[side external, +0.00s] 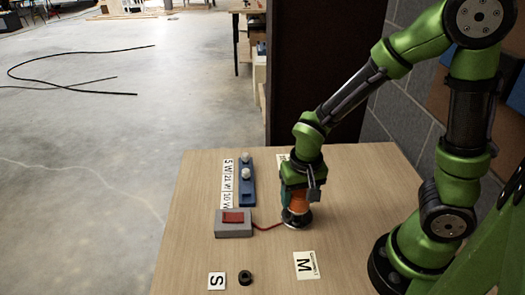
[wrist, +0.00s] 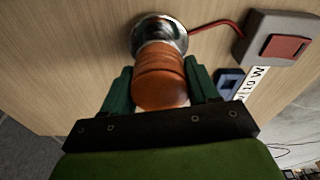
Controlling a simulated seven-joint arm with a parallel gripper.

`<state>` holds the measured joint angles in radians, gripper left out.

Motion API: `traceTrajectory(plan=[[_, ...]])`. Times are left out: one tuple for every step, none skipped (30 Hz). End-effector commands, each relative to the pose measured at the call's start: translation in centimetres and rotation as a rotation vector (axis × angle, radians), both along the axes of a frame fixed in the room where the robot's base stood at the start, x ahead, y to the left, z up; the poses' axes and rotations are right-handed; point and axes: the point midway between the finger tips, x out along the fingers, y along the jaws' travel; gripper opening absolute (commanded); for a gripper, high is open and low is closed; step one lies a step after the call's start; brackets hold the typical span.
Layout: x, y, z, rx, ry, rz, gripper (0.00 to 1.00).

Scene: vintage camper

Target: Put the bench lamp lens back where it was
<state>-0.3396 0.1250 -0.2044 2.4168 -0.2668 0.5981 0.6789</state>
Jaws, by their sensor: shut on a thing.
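The orange, ribbed lamp lens (wrist: 160,78) is between the two green fingers of my gripper (wrist: 160,88), which is shut on it. In the side view the lens (side external: 297,202) is upright below my gripper (side external: 296,196), which points down. The round chrome lamp base (side external: 296,221) stands on the table directly under the lens. In the wrist view the base (wrist: 176,38) shows just beyond the lens. I cannot tell whether the lens is fully seated on it. The inside of the base is hidden.
A red cable joins the base to a grey switch box (side external: 234,229) with a red rocker. A blue rack (side external: 247,184) with white bulbs stands behind, beside a wattage label strip (side external: 227,184). A black ring (side external: 245,277) lies near the S card (side external: 217,281). The M card (side external: 304,265) lies in front.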

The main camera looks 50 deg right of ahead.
Motion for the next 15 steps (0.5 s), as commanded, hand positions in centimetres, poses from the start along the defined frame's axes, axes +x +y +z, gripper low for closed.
traceTrajectory(plan=[[-0.06, -0.04, -0.67, -0.001, 0.003, 0.0, 0.29], [-0.04, -0.04, -0.91, -0.001, 0.002, 0.0, 0.29], [-0.03, -0.04, -1.13, -0.001, 0.002, 0.0, 0.29], [-0.03, -0.03, -1.2, -0.001, 0.0, -0.001, 0.29], [-0.01, -0.03, -1.22, 0.0, 0.0, -0.001, 0.29], [0.01, -0.02, -1.2, 0.0, -0.001, -0.001, 0.29], [0.01, -0.02, -1.18, 0.0, -0.001, -0.001, 0.29], [0.01, -0.02, -1.18, 0.0, -0.001, -0.001, 0.29], [0.02, -0.03, -1.16, 0.0, -0.001, -0.001, 0.29], [0.02, -0.03, -1.16, 0.0, -0.001, -0.001, 0.29], [0.01, -0.02, -1.18, 0.0, -0.001, -0.001, 0.29], [0.01, -0.02, -1.26, 0.0, -0.001, 0.0, 0.29], [0.01, -0.02, -1.34, -0.001, -0.001, 0.0, 0.29], [0.01, -0.02, -1.44, 0.0, -0.001, 0.0, 0.29], [0.01, -0.02, -1.57, -0.001, -0.001, 0.0, 0.29]])
